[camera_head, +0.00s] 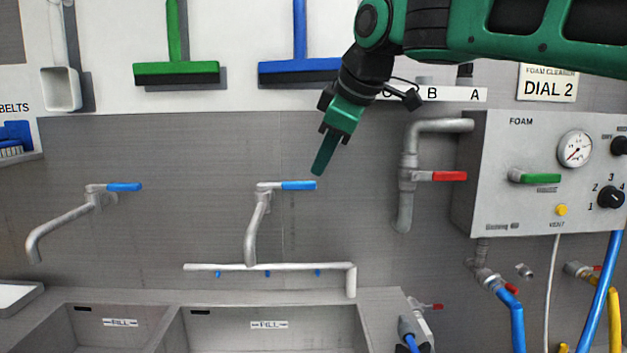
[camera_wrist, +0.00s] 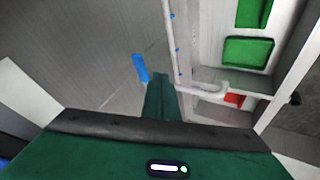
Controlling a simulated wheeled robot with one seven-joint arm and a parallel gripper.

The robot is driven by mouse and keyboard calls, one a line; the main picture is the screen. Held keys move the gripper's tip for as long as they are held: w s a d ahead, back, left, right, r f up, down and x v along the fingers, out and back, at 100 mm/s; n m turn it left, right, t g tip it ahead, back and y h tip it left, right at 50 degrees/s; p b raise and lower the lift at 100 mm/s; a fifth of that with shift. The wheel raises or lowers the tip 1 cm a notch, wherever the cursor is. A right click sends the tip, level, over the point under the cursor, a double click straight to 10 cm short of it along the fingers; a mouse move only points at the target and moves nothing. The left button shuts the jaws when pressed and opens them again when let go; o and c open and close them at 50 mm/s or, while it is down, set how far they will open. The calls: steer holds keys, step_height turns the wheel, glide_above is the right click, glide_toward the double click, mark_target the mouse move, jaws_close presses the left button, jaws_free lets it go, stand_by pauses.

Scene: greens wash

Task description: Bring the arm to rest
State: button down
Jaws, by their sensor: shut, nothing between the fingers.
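My arm (camera_head: 440,40) reaches in from the upper right in the head view. My gripper (camera_head: 319,170) points down and to the left, with its green fingers shut together and nothing between them. Its tips are just above the right end of the blue tap lever (camera_head: 299,186) of the middle tap and look close to it; I cannot tell whether they touch. In the wrist view the shut fingers (camera_wrist: 160,92) show at the centre, with a blue lever (camera_wrist: 140,68) just left of them.
A second tap with a blue lever (camera_head: 124,187) is at left. A white spray pipe (camera_head: 270,267) runs above the sinks (camera_head: 110,296). At right are a grey pipe with a red lever (camera_head: 449,176) and the foam panel (camera_head: 500,150). Green (camera_head: 177,73) and blue (camera_head: 300,70) squeegees hang above.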

steer(key=s+d+f+m+g+h, duration=0.1)
steer(key=s+d+f+m, duration=0.15)
steer(key=d+f, duration=0.45)
steer(key=s+d+f+m+h, duration=0.1)
steer(key=s+d+f+m, duration=0.2)
steer(key=d, duration=0.8)
steer(key=s+d+f+m+g+h, duration=0.1)
steer(key=d+f+m+h, duration=0.1)
steer(key=d+f+m, duration=0.45)
steer(key=s+d+f+m+g, duration=0.1)
steer(key=s+d+f+m, duration=0.2)
steer(key=s+d+f, duration=0.2)
steer(key=s+d+f+m+g, duration=0.1)
steer(key=s+d+f+m, duration=0.2)
steer(key=s, duration=0.8)
steer(key=s+d+f+m+g, duration=0.2)
steer(key=s+d+f+m, duration=0.1)
steer(key=s+d+f, duration=0.4)
steer(key=shift+s+f+m, duration=0.4)
steer(key=shift+s+f, duration=0.25)
steer(key=shift+f, duration=0.05)
